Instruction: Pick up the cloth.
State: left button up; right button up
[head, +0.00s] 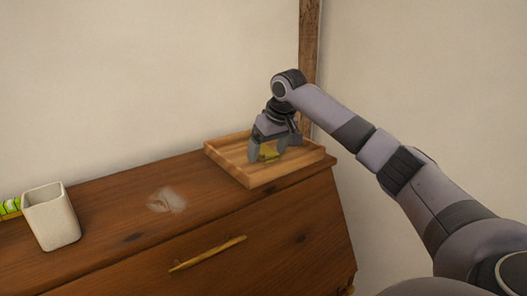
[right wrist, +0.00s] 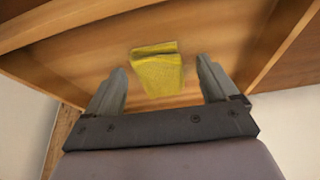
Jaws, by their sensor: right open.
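The cloth (head: 268,152) is yellow and folded, and lies in a shallow wooden tray (head: 238,168) on top of the dresser. It also shows in the right wrist view (right wrist: 158,72), between and just beyond the fingertips. My right gripper (head: 268,154) is open over the tray, pointing down, with one finger on each side of the cloth. In the right wrist view there are gaps between the cloth and both fingers. In the head view the gripper hides part of the cloth. My left gripper is not in view.
The tray's low rim surrounds the gripper, and the wall and a wooden post (head: 309,60) stand close behind. A white cup (head: 52,218) and a green striped item (head: 9,207) stand at the left. A pale smudge (head: 167,200) marks the dresser top (head: 120,225), otherwise clear there.

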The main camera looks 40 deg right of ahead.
aim_at(268, 149)
jog(key=c, duration=1.1)
jog(key=shift+r, duration=0.1)
jog(key=shift+c, duration=0.2)
notch_tip(268, 149, up, 20)
